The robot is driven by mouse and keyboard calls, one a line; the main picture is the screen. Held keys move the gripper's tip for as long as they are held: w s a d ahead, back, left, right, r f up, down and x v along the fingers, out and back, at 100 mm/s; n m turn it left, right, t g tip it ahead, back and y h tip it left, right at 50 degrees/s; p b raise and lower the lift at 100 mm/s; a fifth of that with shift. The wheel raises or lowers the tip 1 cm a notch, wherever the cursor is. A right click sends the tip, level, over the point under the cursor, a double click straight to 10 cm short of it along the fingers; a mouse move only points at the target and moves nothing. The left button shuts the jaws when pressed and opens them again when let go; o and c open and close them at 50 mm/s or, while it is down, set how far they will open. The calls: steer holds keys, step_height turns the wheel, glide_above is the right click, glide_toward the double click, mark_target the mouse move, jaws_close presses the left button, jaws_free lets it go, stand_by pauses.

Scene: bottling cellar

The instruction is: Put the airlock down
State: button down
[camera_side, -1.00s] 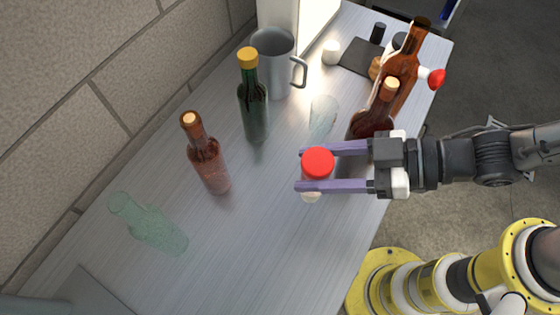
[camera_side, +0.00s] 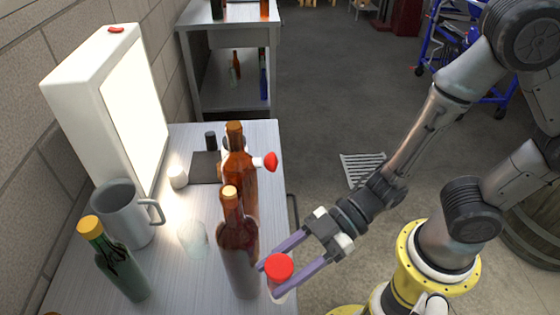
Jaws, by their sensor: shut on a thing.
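The airlock (camera_side: 279,270), with a round red cap over a pale body, is held between the two purple fingers of my gripper (camera_side: 280,266). The fingers are shut on it from both sides. It appears in front and to the right of a corked dark red bottle (camera_side: 238,245), near the right edge of the table (camera_side: 75,272). The lower part of the airlock is cut off or hidden by a finger, so I cannot tell whether it touches the table.
A brown bottle (camera_side: 240,178) and a red-tipped white item (camera_side: 268,161) stand behind the red bottle. A clear glass (camera_side: 193,238), grey mug (camera_side: 124,214), green bottle (camera_side: 118,264) and white light box (camera_side: 113,108) are left. A dark mat (camera_side: 206,168) lies farther back.

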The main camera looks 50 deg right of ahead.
steer(key=s+d+f, duration=0.2)
steer(key=d+f, duration=0.2)
steer(key=d, duration=0.2)
steer(key=w+d+r+m+t+h, duration=0.1)
steer(key=w+d+m+t+h, duration=0.25)
steer(key=w+d, duration=0.35)
steer(key=w+d+r+m+t+h, duration=0.1)
steer(key=w+d+m+t+h, duration=0.3)
steer(key=w, duration=0.6)
steer(key=w+d+f+m+t+h, duration=0.1)
steer(key=w+d+m+h, duration=0.25)
steer(key=d, duration=0.45)
steer(key=w+d+f+m+t+h, duration=0.1)
steer(key=w+d+m+h, duration=0.15)
steer(key=w+d, duration=0.4)
steer(key=shift+m+y, duration=0.35)
steer(key=a, duration=0.1)
steer(key=s+a, duration=0.1)
steer(key=a, duration=0.2)
steer(key=shift+s+a, duration=0.3)
steer(key=shift+f, duration=0.1)
